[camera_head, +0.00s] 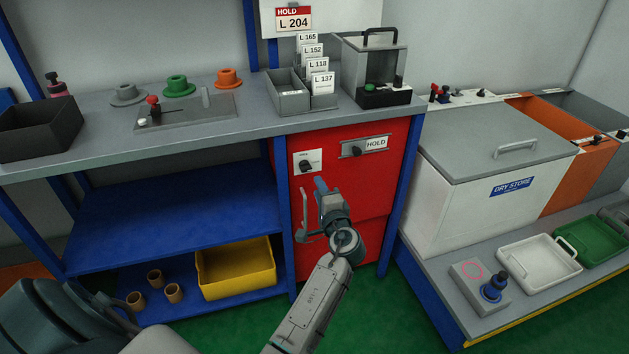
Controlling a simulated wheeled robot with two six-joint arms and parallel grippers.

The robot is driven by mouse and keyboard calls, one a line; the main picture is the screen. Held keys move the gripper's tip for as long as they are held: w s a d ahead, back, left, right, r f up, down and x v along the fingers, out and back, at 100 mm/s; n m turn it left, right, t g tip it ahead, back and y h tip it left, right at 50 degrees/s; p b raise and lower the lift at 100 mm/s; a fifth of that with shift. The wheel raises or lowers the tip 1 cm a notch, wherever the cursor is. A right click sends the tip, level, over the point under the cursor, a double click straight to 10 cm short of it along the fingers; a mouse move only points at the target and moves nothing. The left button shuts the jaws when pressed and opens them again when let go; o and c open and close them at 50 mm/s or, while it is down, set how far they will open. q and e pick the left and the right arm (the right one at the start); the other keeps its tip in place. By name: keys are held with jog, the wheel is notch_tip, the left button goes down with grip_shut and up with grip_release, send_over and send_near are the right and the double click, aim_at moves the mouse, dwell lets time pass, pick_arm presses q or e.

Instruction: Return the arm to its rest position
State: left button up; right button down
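My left gripper (322,187) is in front of the red cabinet (368,200), near the middle of the view. Its arm (312,300) reaches up from the bottom edge. The gripper is just right of the grey door handle (304,212) and appears to hold nothing. My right gripper is not in view.
The grey worktop (60,165) carries a dark tray (40,128), colored spools, a card rack (288,95) and a clear-sided box (375,65). A yellow bin (235,270) sits on the lower shelf. At right, the white dry store chest (460,195) stands on a low bench.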

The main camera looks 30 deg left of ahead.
pick_arm(q)
jog(key=shift+v, duration=1.1)
